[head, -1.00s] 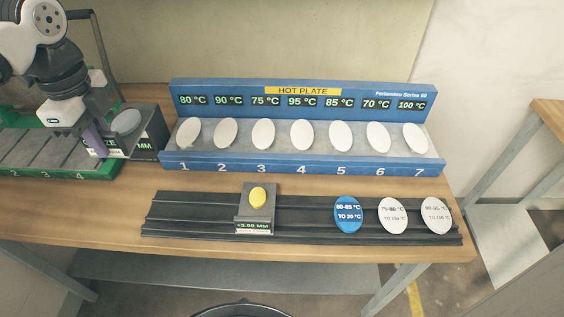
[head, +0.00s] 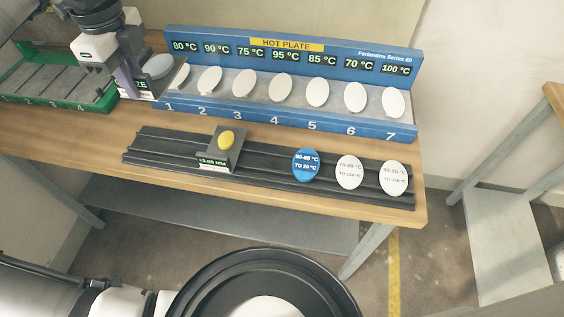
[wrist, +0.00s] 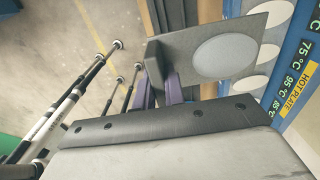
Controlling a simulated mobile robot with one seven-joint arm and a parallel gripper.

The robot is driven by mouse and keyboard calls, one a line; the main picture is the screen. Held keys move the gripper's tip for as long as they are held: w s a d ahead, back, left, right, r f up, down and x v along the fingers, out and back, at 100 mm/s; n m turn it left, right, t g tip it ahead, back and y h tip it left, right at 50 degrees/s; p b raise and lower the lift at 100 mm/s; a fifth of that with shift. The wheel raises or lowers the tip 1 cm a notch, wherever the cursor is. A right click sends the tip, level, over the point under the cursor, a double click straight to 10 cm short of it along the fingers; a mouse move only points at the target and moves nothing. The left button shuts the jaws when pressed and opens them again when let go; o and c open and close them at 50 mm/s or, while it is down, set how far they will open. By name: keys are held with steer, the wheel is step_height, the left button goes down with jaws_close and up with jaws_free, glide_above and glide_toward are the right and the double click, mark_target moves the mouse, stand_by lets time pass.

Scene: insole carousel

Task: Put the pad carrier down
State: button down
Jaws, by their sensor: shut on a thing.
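The pad carrier (head: 162,84) is a dark angled plate bearing a pale grey oval pad. My gripper (head: 126,84) has purple fingers and is shut on it, at the left end of the hot plate. In the wrist view the carrier (wrist: 256,22) stands out beyond my gripper (wrist: 163,94), its grey oval facing the camera. The fingertips are partly hidden there. In the head view the carrier overlaps the area by the first white pad; I cannot tell whether it touches anything below.
The blue hot plate (head: 290,123) holds a row of white oval pads. A black rail (head: 262,164) in front bears a grey block with a yellow oval (head: 227,138), a blue disc (head: 306,164) and two white discs. A green numbered tray (head: 92,103) lies left. Bare wood shows between.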

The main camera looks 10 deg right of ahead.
steer(key=shift+s+d+r, duration=0.1)
steer(key=shift+s+d, duration=0.15)
steer(key=shift+d, duration=0.05)
steer(key=b, duration=1.1)
glide_toward(177, 163)
step_height(177, 163, down, 6)
steer(key=shift+r, duration=0.25)
steer(key=shift+f, duration=0.1)
steer(key=shift+f, duration=0.15)
steer(key=c, duration=1.5)
jaws_free()
steer(key=shift+r, duration=0.2)
step_height(177, 163, up, 12)
steer(key=shift+r, duration=0.1)
